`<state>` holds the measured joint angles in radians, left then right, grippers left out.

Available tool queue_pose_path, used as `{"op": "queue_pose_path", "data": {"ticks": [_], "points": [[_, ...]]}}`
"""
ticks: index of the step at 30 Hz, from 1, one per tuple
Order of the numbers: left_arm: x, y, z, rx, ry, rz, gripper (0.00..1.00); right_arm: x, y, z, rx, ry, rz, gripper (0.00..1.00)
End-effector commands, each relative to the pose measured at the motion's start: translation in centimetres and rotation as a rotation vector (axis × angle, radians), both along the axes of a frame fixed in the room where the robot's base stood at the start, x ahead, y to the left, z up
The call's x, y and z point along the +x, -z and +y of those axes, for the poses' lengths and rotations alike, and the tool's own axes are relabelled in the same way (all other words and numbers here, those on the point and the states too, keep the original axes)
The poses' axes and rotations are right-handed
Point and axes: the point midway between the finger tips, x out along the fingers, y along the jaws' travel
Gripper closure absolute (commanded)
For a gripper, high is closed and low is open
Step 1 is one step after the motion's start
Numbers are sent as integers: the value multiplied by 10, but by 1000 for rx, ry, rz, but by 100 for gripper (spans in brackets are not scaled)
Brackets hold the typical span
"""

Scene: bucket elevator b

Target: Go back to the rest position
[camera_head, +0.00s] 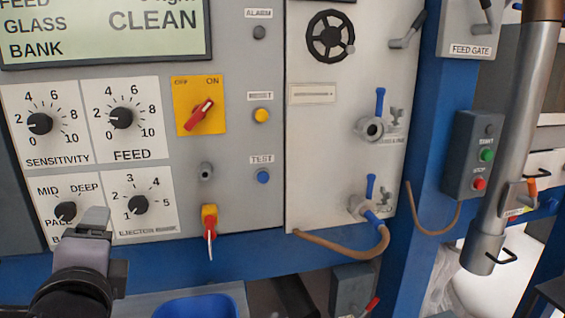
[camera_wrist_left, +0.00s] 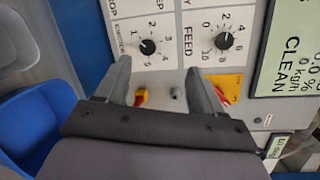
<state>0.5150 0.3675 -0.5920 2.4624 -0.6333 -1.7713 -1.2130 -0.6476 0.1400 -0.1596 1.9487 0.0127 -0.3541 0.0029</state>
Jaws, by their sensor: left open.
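My left gripper (camera_head: 95,222) is at the lower left of the head view, in front of the lower dials of the control panel (camera_head: 240,200). In the left wrist view its two fingers (camera_wrist_left: 158,68) stand wide apart with nothing between them. The ejector dial (camera_wrist_left: 147,47), the feed dial (camera_wrist_left: 223,41) and the red-and-yellow key-like switch (camera_wrist_left: 141,97) show beyond the fingers. I cannot tell the exact gap to the panel. My gripper hides part of the lower left dial (camera_head: 65,212) in the head view. My right gripper is not in view.
A red rotary switch (camera_head: 198,116) sits on a yellow plate. Two valves with blue handles (camera_head: 370,127) stick out at right. A start/stop box (camera_head: 474,155) hangs on a blue post, beside a grey pipe (camera_head: 515,130). A blue bin (camera_head: 200,304) stands below the panel.

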Motion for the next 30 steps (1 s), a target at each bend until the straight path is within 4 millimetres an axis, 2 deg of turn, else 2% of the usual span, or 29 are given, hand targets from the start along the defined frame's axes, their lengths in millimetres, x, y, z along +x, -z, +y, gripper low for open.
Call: {"op": "queue_pose_path", "data": {"ticks": [1, 8, 14, 18, 24, 29, 30], "points": [[-1, 25, -1, -83, 9, 45, 32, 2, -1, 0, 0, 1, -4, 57], [-22, 125, -7, -497, -25, 212, 32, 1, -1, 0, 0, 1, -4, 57], [-63, 205, -11, -854, -166, 346, 32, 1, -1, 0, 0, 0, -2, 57], [-102, 254, -14, -1089, -323, 424, 32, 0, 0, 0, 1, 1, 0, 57], [-161, 305, -17, -1356, -591, 492, 32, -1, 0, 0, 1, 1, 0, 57], [-209, 332, -18, -1515, -820, 515, 32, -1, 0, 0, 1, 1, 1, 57], [-196, 337, -21, -1525, -773, 492, 32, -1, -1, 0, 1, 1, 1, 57]]}}
